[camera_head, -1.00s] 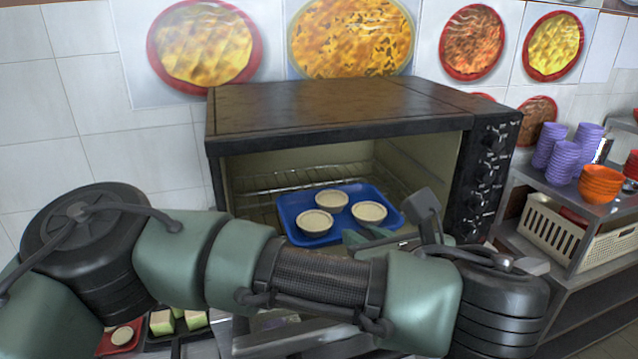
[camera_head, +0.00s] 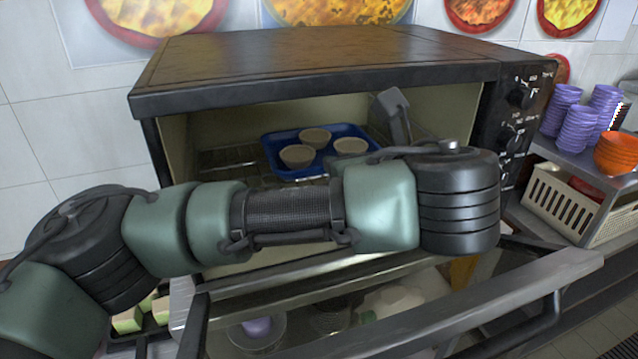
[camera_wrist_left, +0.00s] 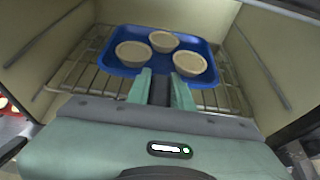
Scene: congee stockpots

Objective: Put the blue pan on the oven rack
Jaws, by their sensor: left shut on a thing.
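The blue pan (camera_head: 322,158) is a shallow tray inside the open oven, with three pale round bowls on it. It also shows in the left wrist view (camera_wrist_left: 160,61), looking level over the wire oven rack (camera_wrist_left: 88,82). The rack shows in the head view (camera_head: 225,166) left of the pan. My left gripper (camera_wrist_left: 162,84) is shut on the pan's near edge. Whether the pan touches the rack or is just above it, I cannot tell. In the head view my left arm crosses the oven opening and hides the gripper's fingers. I do not see my right gripper.
The oven (camera_head: 300,70) has a dark top and a control panel at right. Its lowered door (camera_head: 500,300) spans the front. Purple cups (camera_head: 578,130), orange bowls (camera_head: 615,152) and a cream basket (camera_head: 565,205) stand at right. Oven walls flank the pan.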

